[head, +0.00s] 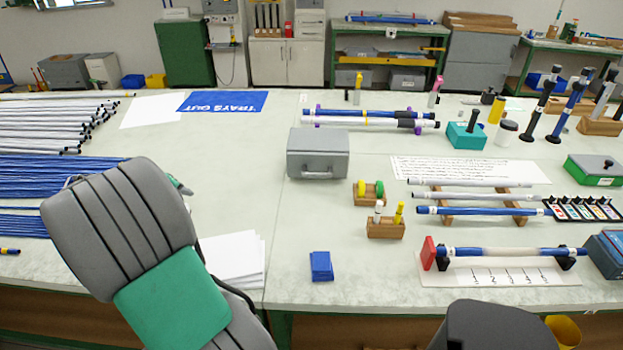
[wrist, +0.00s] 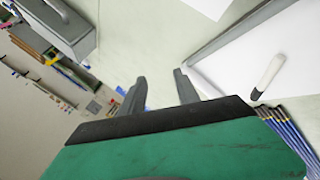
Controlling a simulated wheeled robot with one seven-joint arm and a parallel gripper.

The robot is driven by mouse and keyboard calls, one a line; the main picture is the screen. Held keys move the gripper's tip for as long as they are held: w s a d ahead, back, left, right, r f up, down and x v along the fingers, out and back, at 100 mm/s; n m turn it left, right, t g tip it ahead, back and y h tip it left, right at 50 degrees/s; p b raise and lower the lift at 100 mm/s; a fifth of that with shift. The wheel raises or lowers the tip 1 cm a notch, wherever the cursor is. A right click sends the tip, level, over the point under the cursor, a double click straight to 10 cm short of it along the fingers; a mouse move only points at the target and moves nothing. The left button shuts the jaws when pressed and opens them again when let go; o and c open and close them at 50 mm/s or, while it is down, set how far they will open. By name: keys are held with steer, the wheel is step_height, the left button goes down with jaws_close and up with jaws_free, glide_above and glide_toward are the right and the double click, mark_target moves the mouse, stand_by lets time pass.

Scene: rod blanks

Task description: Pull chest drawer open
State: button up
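The chest is a small grey box (head: 318,141) on the far part of the right bench, in the head view. Its drawer front (head: 300,167) faces me, with a handle (head: 318,175) low on it, and looks closed. A grey box, apparently the same chest, shows at the upper left of the wrist view (wrist: 82,38). My gripper (wrist: 158,78) is open, with nothing between its two fingers, and is apart from the box. In the head view my arm hides most of my gripper, to the left of the chest.
Wooden holders (head: 385,228) with small bottles stand right of and nearer than the chest. A blue box (head: 321,266) lies near the front edge. Rods on supports (head: 475,196) fill the right side. Blue rods (head: 60,168) lie at left. The bench just before the chest is clear.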

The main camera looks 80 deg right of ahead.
mark_target(316, 174)
steer(key=s+d+f+g+h, duration=0.1)
steer(key=s+d+f+g, duration=0.1)
steer(key=s+d, duration=0.3)
steer(key=s+d+f+g+h, duration=0.1)
steer(key=s+d+f+g, duration=0.1)
steer(key=s+d, duration=0.3)
steer(key=s+d+f+g+h+b, duration=0.1)
steer(key=s+d+f+g+h, duration=0.1)
steer(key=s+d, duration=0.4)
steer(key=shift+d+f+m+g, duration=0.15)
steer(key=shift+d+f+g, duration=0.05)
steer(key=shift+d, duration=0.75)
steer(key=shift+d+f+m+g, duration=0.1)
steer(key=shift+d+f+g, duration=0.1)
steer(key=shift+d, duration=0.8)
steer(key=shift+d+f+m+g, duration=0.15)
steer(key=shift+d+g, duration=0.05)
steer(key=shift+d, duration=0.75)
steer(key=s+d+g, duration=0.1)
steer(key=s, duration=0.2)
steer(key=s+d+f+g, duration=0.1)
steer(key=s, duration=0.1)
steer(key=s+d+g+h, duration=0.1)
steer(key=s+d, duration=0.1)
steer(key=s, duration=0.1)
steer(key=shift+s+f, duration=0.3)
steer(key=shift+f, duration=0.05)
steer(key=x, duration=0.7)
steer(key=shift+s+d, duration=0.2)
jaws_close()
